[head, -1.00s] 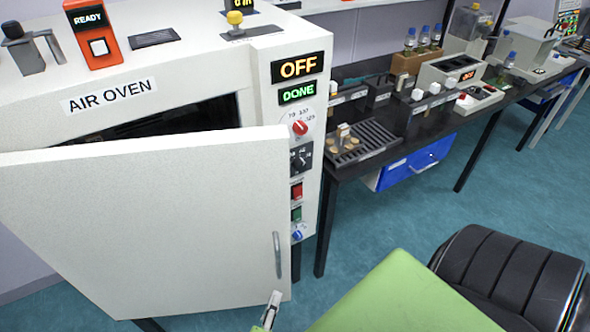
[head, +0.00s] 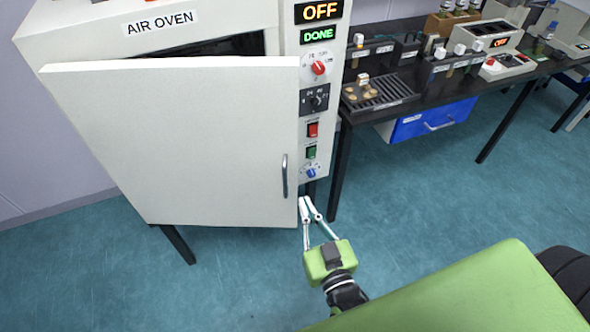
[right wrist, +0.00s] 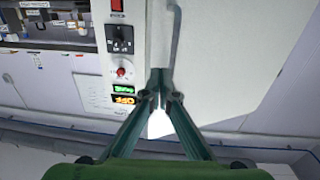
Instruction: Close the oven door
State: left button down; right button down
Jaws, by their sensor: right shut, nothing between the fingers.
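The white oven door (head: 170,140) stands partly open on the air oven (head: 210,15). A dark strip of the oven's interior shows above its top edge. A grey vertical handle (head: 284,176) is near the door's free right edge. My right gripper (head: 305,206) is shut and empty at the lower right corner of the door, below the handle. In the right wrist view my right gripper (right wrist: 161,80) has its fingers together beside the door's edge (right wrist: 215,60), with the control panel (right wrist: 122,60) to the left. I cannot tell whether the fingers touch the door. My left gripper is not in view.
The oven's control panel (head: 315,105) has lit OFF and DONE displays, knobs and switches. The teal floor (head: 440,200) in front is clear.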

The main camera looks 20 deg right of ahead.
aim_at(290, 168)
jog(key=w+p, duration=0.1)
jog(key=w, duration=0.4)
jog(key=w+p, duration=0.1)
jog(key=w, duration=0.5)
jog(key=shift+d, duration=0.2)
jog(key=shift+w+d, duration=0.15)
jog(key=shift+w, duration=0.45)
